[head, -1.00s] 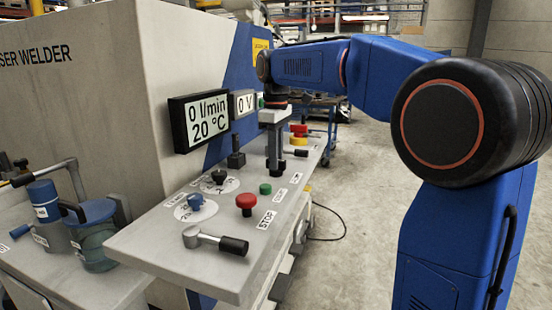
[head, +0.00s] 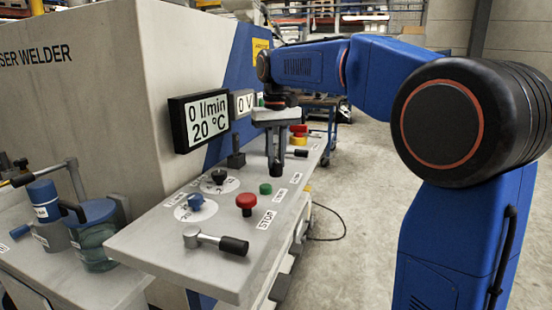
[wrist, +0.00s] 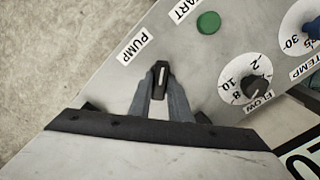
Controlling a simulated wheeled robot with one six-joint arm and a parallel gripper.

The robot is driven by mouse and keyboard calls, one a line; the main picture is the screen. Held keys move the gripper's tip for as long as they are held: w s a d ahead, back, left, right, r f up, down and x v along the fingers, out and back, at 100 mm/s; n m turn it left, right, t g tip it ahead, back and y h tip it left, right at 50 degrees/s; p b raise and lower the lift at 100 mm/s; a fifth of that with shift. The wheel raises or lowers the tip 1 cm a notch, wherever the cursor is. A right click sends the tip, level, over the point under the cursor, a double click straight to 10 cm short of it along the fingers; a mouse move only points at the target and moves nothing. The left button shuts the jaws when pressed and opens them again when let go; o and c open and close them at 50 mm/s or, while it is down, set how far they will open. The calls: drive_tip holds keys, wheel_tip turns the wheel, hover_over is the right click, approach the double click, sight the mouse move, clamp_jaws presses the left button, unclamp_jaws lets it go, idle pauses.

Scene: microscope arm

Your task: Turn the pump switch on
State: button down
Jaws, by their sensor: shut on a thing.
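The pump switch (wrist: 161,70) is a small dark lever with a light mark, beside the PUMP label (wrist: 132,44) on the grey panel. My gripper (wrist: 161,82) points down at the panel in the wrist view, its two fingers closed around the switch. In the head view my gripper (head: 274,166) stands at the panel's far part, and its fingers hide the switch. The display (head: 207,120) reads 0 l/min and 20 °C.
Near the switch are a green button (head: 265,188), the black FLOW knob (head: 218,177) and the blue TEMP knob (head: 195,201). A red stop button (head: 246,202) and a lever handle (head: 233,245) are nearer. A black joystick (head: 236,155) stands behind.

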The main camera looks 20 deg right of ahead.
sight(277, 160)
drive_tip(key=m, duration=0.3)
drive_tip(key=shift+m, duration=2.2)
drive_tip(key=c, duration=1.6)
unclamp_jaws()
drive_tip(key=shift+c, duration=0.2)
drive_tip(key=shift+r, duration=0.1)
wheel_tip(277, 160, up, 17)
drive_tip(key=shift+s, duration=0.1)
